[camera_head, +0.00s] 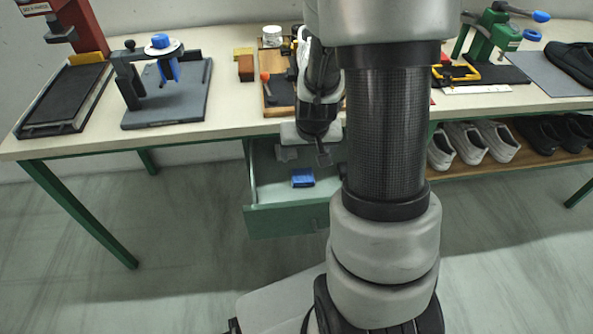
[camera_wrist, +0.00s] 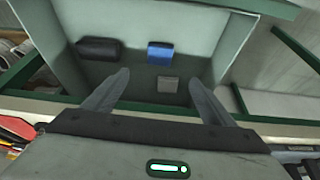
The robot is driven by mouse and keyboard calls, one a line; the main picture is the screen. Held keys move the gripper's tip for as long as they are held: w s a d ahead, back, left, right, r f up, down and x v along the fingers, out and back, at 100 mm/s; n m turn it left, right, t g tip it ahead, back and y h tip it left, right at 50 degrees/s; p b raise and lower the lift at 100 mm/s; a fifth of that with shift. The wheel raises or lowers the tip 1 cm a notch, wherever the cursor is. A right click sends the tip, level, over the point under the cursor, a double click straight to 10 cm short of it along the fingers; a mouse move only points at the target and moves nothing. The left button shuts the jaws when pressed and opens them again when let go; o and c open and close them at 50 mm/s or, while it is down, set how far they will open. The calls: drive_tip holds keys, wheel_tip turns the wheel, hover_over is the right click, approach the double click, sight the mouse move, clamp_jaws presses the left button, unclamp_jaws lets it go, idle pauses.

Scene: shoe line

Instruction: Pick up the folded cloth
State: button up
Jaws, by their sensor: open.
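The open green drawer (camera_head: 288,221) under the bench holds three small things. In the wrist view a flat grey square (camera_wrist: 168,84), which looks like the folded cloth, lies on the drawer floor near the bench side. A blue block-like thing (camera_wrist: 160,53) lies just beyond it; it also shows in the head view (camera_head: 303,178). A dark, rounded block (camera_wrist: 98,48) lies to the left. My gripper (camera_wrist: 158,79) is open and empty above the drawer, its fingers spread to either side of the grey square. I cannot make out the grey square in the head view.
The bench top (camera_head: 220,120) edge runs close beside my gripper. A wooden tray with tools (camera_head: 279,95) stands on it above the drawer. Pale shoes (camera_head: 468,142) sit on a low shelf at right. The floor in front of the drawer is clear at left.

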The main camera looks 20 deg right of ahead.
drive_tip(key=b, duration=0.3)
hover_over(303, 176)
drive_tip(key=s, duration=0.2)
drive_tip(key=f, duration=0.7)
drive_tip(key=a+f, duration=0.1)
drive_tip(key=f, duration=0.3)
drive_tip(key=shift+s, duration=0.15)
drive_tip(key=shift+b+x, duration=0.75)
drive_tip(key=shift+x, duration=1.95)
drive_tip(key=shift+s+d, duration=0.15)
drive_tip(key=c, duration=1.1)
wheel_tip(303, 176, up, 10)
drive_tip(key=p, duration=0.2)
drive_tip(key=shift+p, duration=0.35)
